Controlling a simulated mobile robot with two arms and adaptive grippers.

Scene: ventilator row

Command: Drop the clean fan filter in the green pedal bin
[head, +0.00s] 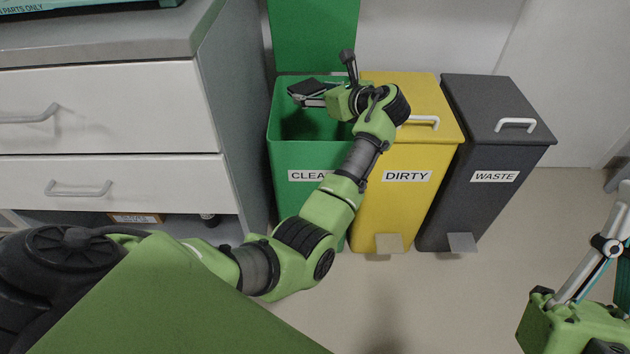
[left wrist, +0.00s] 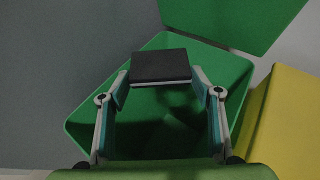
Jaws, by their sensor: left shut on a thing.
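The green pedal bin (head: 297,158), labelled CLEAN in part, stands with its lid (head: 315,35) up. Its rim and inside also show in the left wrist view (left wrist: 85,128). My left gripper (head: 312,94) is over the bin's opening, shut on a dark, flat filter (left wrist: 160,66). In the left wrist view the fingers (left wrist: 160,85) hold it by its two sides, above the hollow of the bin. The filter also shows in the head view (head: 308,89). My right gripper is at most partly in view at the right edge, and its fingertips do not show.
A yellow bin (head: 402,215) labelled DIRTY and a dark grey bin (head: 480,212) labelled WASTE stand to the right, both with lids shut. A grey-white drawer cabinet (head: 110,105) is close on the left. The floor in front of the bins (head: 420,300) is clear.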

